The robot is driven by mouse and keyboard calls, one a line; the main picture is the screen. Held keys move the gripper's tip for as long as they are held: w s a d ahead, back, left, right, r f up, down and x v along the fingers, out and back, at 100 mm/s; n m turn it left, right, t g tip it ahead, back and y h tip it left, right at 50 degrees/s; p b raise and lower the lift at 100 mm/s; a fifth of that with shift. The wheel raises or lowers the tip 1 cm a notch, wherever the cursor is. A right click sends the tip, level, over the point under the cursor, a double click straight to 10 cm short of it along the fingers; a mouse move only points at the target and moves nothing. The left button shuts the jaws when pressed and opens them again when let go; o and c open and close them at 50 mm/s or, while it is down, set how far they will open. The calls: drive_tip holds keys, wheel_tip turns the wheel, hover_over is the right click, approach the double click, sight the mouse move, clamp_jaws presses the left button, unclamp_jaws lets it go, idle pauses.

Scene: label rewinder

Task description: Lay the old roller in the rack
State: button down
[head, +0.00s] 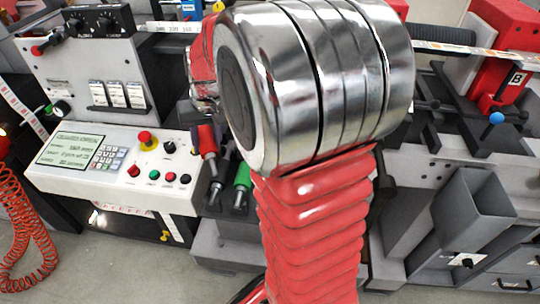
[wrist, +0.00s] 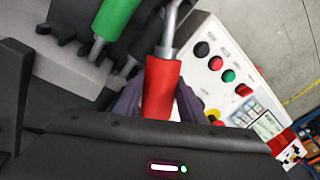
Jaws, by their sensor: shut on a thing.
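A red roller (wrist: 162,88) with a metal shaft is between the two fingers of my gripper (wrist: 158,103) in the wrist view, and the gripper is shut on it. The red roller also shows in the head view (head: 207,139), slanting down left of my arm. A green roller (wrist: 117,18) lies beside it in the wrist view and also shows in the head view (head: 242,174). Dark rack forks (wrist: 68,42) stand near the green roller. My arm hides the gripper fingers and much of the rack in the head view. Whether the red roller touches the rack I cannot tell.
A control panel (head: 100,190) with buttons and a screen stands close on the left. A grey chute (head: 480,210) and red machine parts with a blue knob (head: 496,118) are on the right. A coiled red hose (head: 30,225) hangs at the far left.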

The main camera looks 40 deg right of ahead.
drive_tip(key=s+d+m, duration=0.1)
drive_tip(key=s+d, duration=0.1)
drive_tip(key=s+d+m, duration=0.1)
drive_tip(key=s, duration=0.2)
drive_tip(key=s+d+y, duration=0.1)
drive_tip(key=s+d, duration=0.1)
drive_tip(key=shift+s+d+f+m+g, duration=0.15)
drive_tip(key=shift+d+f+m+g, duration=0.15)
drive_tip(key=shift+m, duration=0.1)
drive_tip(key=s+d+m+y, duration=0.2)
drive_tip(key=s+d+m, duration=0.1)
drive_tip(key=s, duration=0.5)
drive_tip(key=shift+s+d+r, duration=0.15)
drive_tip(key=shift+r, duration=0.05)
drive_tip(key=shift+f, duration=0.2)
drive_tip(key=shift+s+f, duration=0.2)
drive_tip(key=shift+f, duration=2.65)
drive_tip(key=shift+w+f, duration=0.1)
drive_tip(key=shift+f, duration=1.75)
drive_tip(key=shift+f, duration=0.2)
